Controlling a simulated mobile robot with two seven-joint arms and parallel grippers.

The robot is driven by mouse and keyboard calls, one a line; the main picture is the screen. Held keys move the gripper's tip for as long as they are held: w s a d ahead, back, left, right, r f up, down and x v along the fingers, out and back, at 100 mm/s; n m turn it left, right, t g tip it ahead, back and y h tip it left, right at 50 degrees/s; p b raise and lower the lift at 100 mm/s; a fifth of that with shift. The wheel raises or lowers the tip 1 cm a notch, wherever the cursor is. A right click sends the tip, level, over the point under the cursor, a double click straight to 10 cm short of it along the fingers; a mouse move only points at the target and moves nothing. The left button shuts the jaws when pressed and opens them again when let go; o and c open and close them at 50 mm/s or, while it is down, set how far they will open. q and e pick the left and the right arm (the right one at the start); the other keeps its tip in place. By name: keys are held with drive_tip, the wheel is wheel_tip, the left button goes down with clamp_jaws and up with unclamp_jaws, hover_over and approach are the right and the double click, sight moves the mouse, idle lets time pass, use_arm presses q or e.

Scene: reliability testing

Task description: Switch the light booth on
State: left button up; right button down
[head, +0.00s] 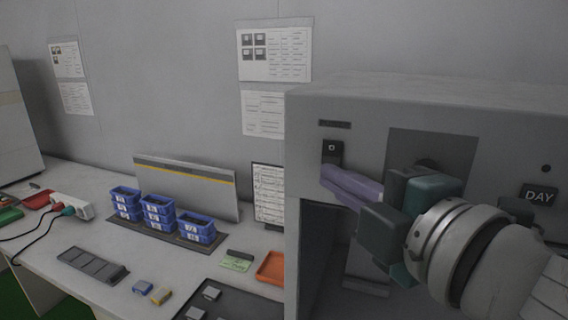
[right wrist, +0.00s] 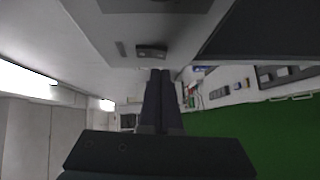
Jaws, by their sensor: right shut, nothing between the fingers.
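The light booth (head: 302,135) is a large grey box at the right of the head view. Its opening below the front panel is dark. A black rocker switch (head: 332,152) with a small "0" mark sits at the panel's left end; it also shows in the right wrist view (right wrist: 152,51). My right gripper (head: 328,174) is shut and empty. Its purple-grey fingertips are just below the switch, and they also point towards it in the right wrist view (right wrist: 160,72). I cannot tell whether they touch it. My left gripper is not in view.
A black "DAY" label (head: 538,196) is on the panel's right, partly near my arm. Blue bins (head: 158,214) stand on a rack on the bench (head: 85,290). An orange tray (head: 271,268) and a dark tray (head: 215,303) lie left of the booth.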

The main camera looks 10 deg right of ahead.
drive_tip(key=shift+w+d+f, duration=0.15)
drive_tip(key=shift+w+d, duration=0.25)
drive_tip(key=shift+w, duration=0.25)
drive_tip(key=shift+w+d+f+b, duration=0.1)
drive_tip(key=shift+w+d+b, duration=0.1)
drive_tip(key=shift+b, duration=0.45)
